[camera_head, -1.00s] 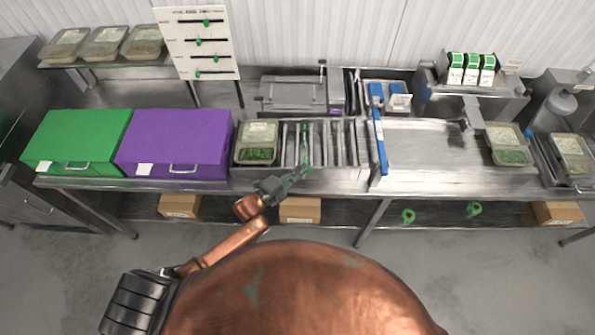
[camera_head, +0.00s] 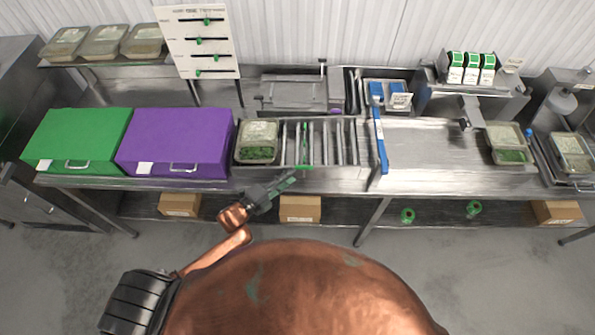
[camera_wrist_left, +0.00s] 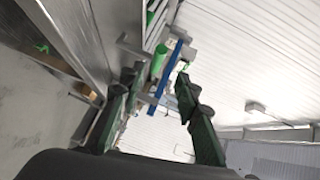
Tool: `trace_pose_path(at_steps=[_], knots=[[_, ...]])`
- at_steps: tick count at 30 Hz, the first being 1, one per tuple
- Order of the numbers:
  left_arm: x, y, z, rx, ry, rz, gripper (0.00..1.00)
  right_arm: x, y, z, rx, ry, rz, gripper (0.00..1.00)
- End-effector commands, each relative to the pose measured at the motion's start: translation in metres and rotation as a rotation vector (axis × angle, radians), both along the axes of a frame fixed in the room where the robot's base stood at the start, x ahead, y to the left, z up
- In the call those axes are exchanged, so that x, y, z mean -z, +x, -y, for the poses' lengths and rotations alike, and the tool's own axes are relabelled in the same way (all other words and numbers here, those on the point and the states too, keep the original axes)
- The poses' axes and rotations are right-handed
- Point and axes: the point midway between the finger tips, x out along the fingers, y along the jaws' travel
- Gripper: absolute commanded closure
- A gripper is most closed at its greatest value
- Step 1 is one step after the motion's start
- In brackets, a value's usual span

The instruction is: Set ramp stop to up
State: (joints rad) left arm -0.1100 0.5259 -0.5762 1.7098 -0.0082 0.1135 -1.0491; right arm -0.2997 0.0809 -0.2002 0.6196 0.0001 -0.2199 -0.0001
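A thin green bar (camera_head: 305,143) lies along one lane of the slotted metal ramp (camera_head: 343,150), with a short green crosspiece at its front end. It may be the ramp stop; no label shows and I cannot tell its setting. A green piece (camera_wrist_left: 159,60) also shows in the left wrist view, beyond and between the fingers. My left gripper (camera_head: 291,182) is in front of the ramp's front edge, apart from the green bar. Its fingers are spread and empty, as the left wrist view (camera_wrist_left: 161,78) shows. My right gripper is out of view.
A tray of green contents (camera_head: 257,150) stands left of the lanes, beside a purple box (camera_head: 175,135) and a green box (camera_head: 80,135). A blue bar (camera_head: 380,142) stands to the right.

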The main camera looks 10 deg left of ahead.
Motion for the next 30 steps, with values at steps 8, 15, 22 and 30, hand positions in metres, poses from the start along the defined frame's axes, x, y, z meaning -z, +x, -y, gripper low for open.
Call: trace_pose_path(at_steps=[8,15,22,30], knots=[[-0.006,-0.036,-0.025,-0.001,0.0,0.0,0.7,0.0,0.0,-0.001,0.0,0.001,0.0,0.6],[-0.008,-0.043,-0.03,0.0,0.0,0.001,0.7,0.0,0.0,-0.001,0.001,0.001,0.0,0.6],[-0.008,-0.043,-0.03,0.0,0.0,0.001,0.7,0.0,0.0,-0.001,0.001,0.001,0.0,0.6],[-0.008,-0.042,-0.03,-0.006,-0.003,-0.004,0.7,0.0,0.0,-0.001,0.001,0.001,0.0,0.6]])
